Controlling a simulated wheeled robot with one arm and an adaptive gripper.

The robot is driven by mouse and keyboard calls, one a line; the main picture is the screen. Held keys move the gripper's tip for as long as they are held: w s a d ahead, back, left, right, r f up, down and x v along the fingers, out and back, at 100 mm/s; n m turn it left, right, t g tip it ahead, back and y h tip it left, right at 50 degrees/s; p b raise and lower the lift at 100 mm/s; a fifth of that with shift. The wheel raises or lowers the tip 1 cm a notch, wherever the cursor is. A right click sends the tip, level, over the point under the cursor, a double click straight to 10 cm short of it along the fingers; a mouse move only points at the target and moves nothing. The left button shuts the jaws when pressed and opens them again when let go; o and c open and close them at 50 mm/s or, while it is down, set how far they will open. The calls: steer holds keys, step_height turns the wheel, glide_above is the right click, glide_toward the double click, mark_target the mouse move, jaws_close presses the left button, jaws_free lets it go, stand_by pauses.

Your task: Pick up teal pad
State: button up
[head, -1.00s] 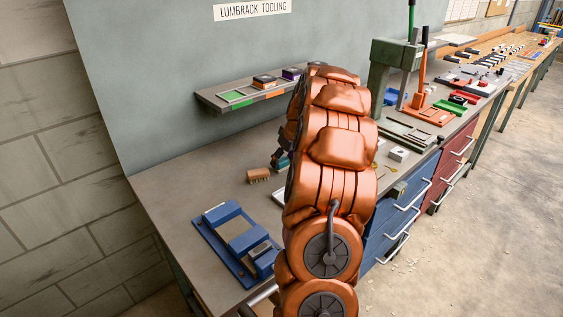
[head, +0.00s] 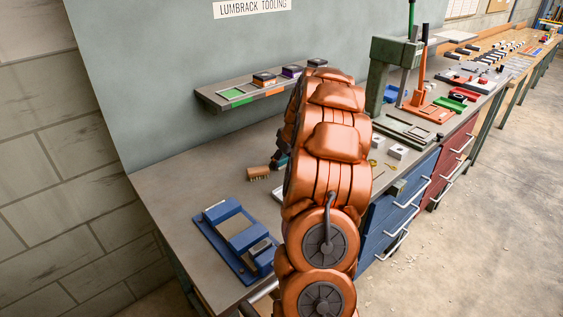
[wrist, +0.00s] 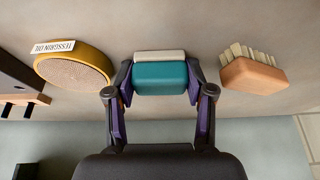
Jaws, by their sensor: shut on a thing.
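The teal pad (wrist: 160,78) is a rounded teal block with a pale cream layer along its far side. In the wrist view it sits between the two fingers of my gripper (wrist: 160,98), which is shut on it from both sides. In the head view only a small part of my gripper (head: 280,162) shows at the left edge of my arm, low over the bench; the arm hides most of it. I cannot tell whether the pad touches the bench.
A wooden brush (wrist: 254,75) lies right of the pad in the wrist view, and a round yellow-rimmed labelled disc (wrist: 75,70) lies left. A blue fixture (head: 235,240) stands on the near bench. A shelf (head: 215,101) and green press (head: 392,75) stand behind.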

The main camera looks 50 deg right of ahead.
step_height(320, 180, up, 10)
steer(key=shift+b, duration=1.25)
